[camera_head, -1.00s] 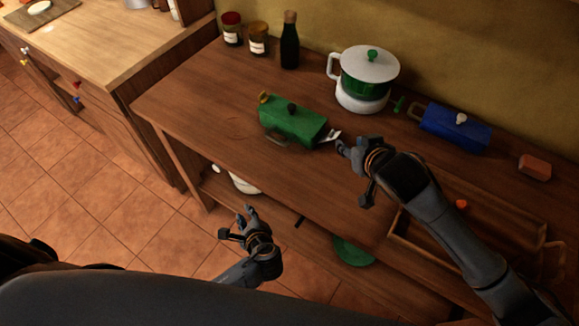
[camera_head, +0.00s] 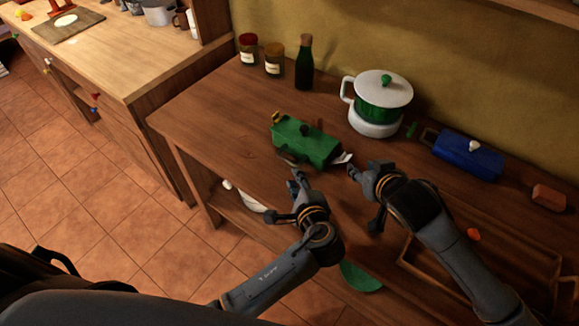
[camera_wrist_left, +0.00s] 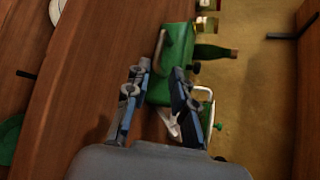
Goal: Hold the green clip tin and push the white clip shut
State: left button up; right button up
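The green tin (camera_head: 308,142) lies on the wooden counter with a dark knob on top and a handle on its near side. The white clip (camera_head: 345,158) sticks out at its right end, standing away from the body. My left gripper (camera_head: 291,197) is open and empty, just in front of the tin's near side. In the left wrist view the tin (camera_wrist_left: 172,60) and white clip (camera_wrist_left: 170,122) show beyond its spread fingers. My right gripper (camera_head: 364,192) looks open and empty, a little right of the white clip.
A white and green pot (camera_head: 380,95) stands behind the tin. A blue tin (camera_head: 465,155) and a brick-coloured block (camera_head: 548,197) lie to the right. Two jars and a dark bottle (camera_head: 304,65) stand at the back. A wooden tray (camera_head: 420,280) is at front right. The counter's left part is clear.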

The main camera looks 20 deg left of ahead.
aim_at(287, 161)
pick_arm(q)
jog(key=x, duration=1)
jog(key=shift+w+a, duration=0.1)
jog(key=shift+a, duration=0.05)
grip_shut()
pick_arm(e)
jog(key=shift+w, duration=0.2)
jog(key=c, duration=0.4)
jog(key=shift+m+g+h, duration=0.7)
jog(key=shift+g+h, duration=0.1)
jog(key=shift+h, duration=0.1)
jog(key=w, duration=0.4)
jog(key=shift+w+a+r, duration=0.1)
jog(key=shift+w, duration=0.2)
grip_shut()
pick_arm(q)
jog(key=shift+f, duration=0.1)
pick_arm(e)
jog(key=f+g, duration=0.1)
jog(key=w+a+f+m+g+h, duration=0.1)
jog(key=f, duration=0.1)
jog(key=w+f+g, duration=0.1)
jog(key=f, duration=0.1)
jog(key=shift+w+a+f+m+h, duration=0.2)
jog(key=shift+a+m+h, duration=0.1)
jog(key=shift+h, duration=0.1)
jog(key=shift+s+f, duration=0.1)
